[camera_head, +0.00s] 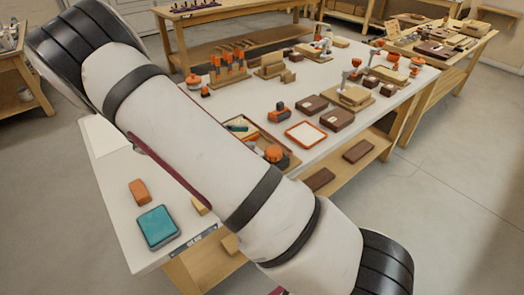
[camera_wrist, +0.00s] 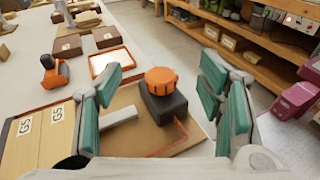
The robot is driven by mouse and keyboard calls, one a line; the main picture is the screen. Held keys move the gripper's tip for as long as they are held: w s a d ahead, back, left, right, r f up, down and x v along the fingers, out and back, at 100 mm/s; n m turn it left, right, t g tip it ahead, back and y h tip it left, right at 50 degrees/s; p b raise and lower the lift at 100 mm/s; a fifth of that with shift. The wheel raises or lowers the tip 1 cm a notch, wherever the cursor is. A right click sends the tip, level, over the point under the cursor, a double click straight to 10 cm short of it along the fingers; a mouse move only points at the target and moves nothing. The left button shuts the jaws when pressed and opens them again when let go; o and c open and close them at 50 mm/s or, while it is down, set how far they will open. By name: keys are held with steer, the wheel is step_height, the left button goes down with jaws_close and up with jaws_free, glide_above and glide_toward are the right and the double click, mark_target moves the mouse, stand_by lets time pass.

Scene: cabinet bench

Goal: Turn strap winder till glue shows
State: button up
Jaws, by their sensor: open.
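In the wrist view an orange round knob (camera_wrist: 161,80) sits on top of a dark block (camera_wrist: 164,105), likely the strap winder. It stands upright on a tan wooden board (camera_wrist: 130,140). The knob also shows in the head view (camera_head: 274,153), partly beside my arm. My gripper (camera_wrist: 161,72) is open, its teal-padded fingers to the left and right of the knob, apart from it in the picture. A light grey bar (camera_wrist: 118,116) lies left of the block.
Two tan boxes marked G5 (camera_wrist: 35,135) stand at the left. A white tray with an orange rim (camera_wrist: 110,62) and brown boxes (camera_wrist: 68,46) lie beyond. An orange-and-black tool (camera_wrist: 54,72) is left. Shelving (camera_wrist: 262,55) and pink bins (camera_wrist: 296,102) stand at right.

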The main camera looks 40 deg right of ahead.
steer(key=s+n+t+h+b, duration=0.3)
steer(key=n+t+h+b, duration=0.1)
steer(key=t, duration=0.1)
steer(key=b, duration=0.1)
glide_toward(273, 150)
steer(key=shift+s+d, duration=0.1)
steer(key=shift+d, duration=1.1)
steer(key=d, duration=0.7)
steer(key=shift+s+d+f, duration=0.2)
steer(key=shift+s+d, duration=0.05)
steer(key=shift+s, duration=0.1)
steer(key=c, duration=1.2)
